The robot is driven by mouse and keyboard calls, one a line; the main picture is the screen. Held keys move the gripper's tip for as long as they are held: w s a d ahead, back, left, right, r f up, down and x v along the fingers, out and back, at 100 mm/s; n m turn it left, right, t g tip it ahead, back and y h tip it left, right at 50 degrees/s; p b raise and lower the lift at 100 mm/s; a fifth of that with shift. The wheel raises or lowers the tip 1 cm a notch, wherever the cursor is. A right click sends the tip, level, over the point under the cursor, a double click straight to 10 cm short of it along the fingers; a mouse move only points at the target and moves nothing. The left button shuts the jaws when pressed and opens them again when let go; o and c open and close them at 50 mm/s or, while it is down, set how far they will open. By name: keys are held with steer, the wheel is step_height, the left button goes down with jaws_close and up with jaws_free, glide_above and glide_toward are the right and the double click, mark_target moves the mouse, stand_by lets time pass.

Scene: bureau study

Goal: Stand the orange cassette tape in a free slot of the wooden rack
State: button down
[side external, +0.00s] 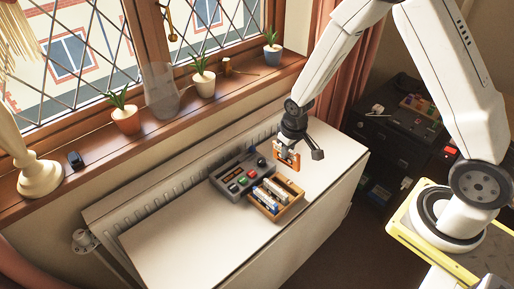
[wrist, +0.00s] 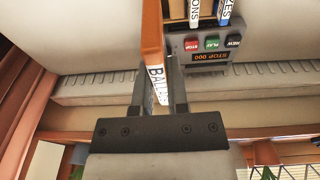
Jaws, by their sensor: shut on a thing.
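The orange cassette tape (side external: 288,160) is held upright in my gripper (side external: 291,147) above the white surface, behind and to the right of the rack. In the wrist view the orange cassette (wrist: 151,35) shows its white spine label reading "BALLA…" between the two dark fingers of my gripper (wrist: 158,80), which is shut on it. The wooden rack (side external: 292,207) sits on the white surface with several cassettes standing in it. Part of the rack (wrist: 178,10) shows at the top edge of the wrist view, with two labelled spines; the rest is out of frame.
The windowsill behind holds potted plants (side external: 203,82) and a glass vase (side external: 162,92). The white top (side external: 180,245) is clear at front left.

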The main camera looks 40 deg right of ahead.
mark_target(289, 166)
step_height(289, 166, down, 8)
steer(key=s+t, duration=0.1)
steer(key=shift+r, duration=0.15)
steer(key=shift+s, duration=0.1)
steer(key=shift+f, duration=0.7)
steer(key=shift+s+x, duration=0.2)
steer(key=shift+x, duration=0.7)
steer(key=shift+s+x, duration=0.2)
steer(key=shift+x, duration=0.7)
stand_by(1.2)
steer(key=shift+f, duration=0.1)
steer(key=shift+c, duration=1.6)
jaws_free()
steer(key=shift+w+v, duration=0.25)
steer(key=shift+v, duration=0.9)
steer(key=shift+w+v, duration=0.25)
steer(key=shift+v, duration=0.85)
steer(key=shift+w+v, duration=0.25)
steer(key=shift+v, duration=0.9)
